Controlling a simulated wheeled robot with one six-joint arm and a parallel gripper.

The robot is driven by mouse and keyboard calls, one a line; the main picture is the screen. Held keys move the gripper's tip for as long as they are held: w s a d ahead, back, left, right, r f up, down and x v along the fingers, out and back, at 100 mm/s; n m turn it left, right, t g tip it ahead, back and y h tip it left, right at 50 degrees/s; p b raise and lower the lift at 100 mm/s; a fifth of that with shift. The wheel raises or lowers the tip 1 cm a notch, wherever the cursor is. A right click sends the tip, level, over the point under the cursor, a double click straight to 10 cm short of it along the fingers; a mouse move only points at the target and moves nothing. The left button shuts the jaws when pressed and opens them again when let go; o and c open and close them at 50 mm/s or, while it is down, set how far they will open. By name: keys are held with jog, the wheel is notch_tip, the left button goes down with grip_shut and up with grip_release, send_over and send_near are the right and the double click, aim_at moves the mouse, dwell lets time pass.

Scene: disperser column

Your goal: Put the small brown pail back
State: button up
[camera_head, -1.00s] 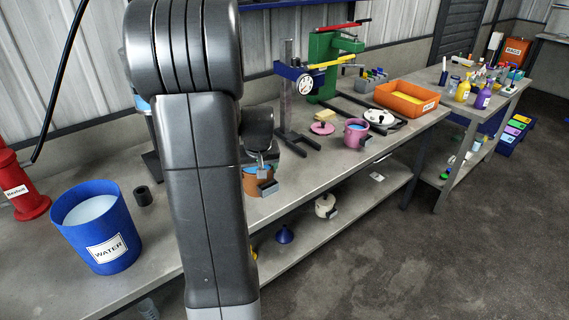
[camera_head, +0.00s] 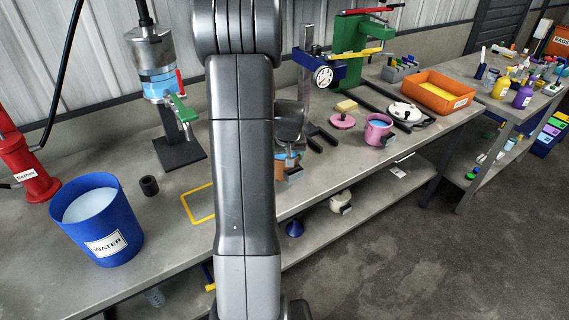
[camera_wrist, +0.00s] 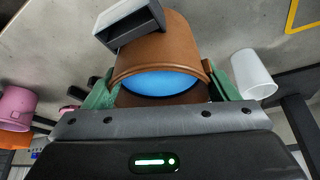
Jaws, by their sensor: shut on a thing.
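The small brown pail (camera_wrist: 165,50) is held in my gripper (camera_wrist: 155,95), its green fingers on either side of the rim in the wrist view. It holds blue liquid and has a grey block-shaped handle (camera_wrist: 130,24). In the head view the brown pail (camera_head: 281,172) shows partly behind my arm, near the bench's front edge. I cannot tell whether it clears the bench top. A yellow square outline (camera_head: 188,210) is marked on the bench, left of my arm and partly hidden by it. It shows at the top right of the wrist view (camera_wrist: 291,20).
The disperser column (camera_head: 155,65) stands behind the yellow outline. A blue WATER bucket (camera_head: 115,248) and a black ring (camera_head: 149,186) are left. A pink pail (camera_head: 378,134) and an orange tray (camera_head: 440,98) are right. A white cup (camera_wrist: 252,75) shows in the wrist view.

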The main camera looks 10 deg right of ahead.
jog(key=shift+f, duration=1.55)
jog(key=shift+f, duration=0.2)
jog(key=o, duration=1.4)
jog(key=shift+r, duration=0.1)
jog(key=shift+r, duration=0.2)
jog(key=v, duration=1.1)
jog(key=shift+s+r, duration=0.15)
jog(key=shift+r, duration=0.2)
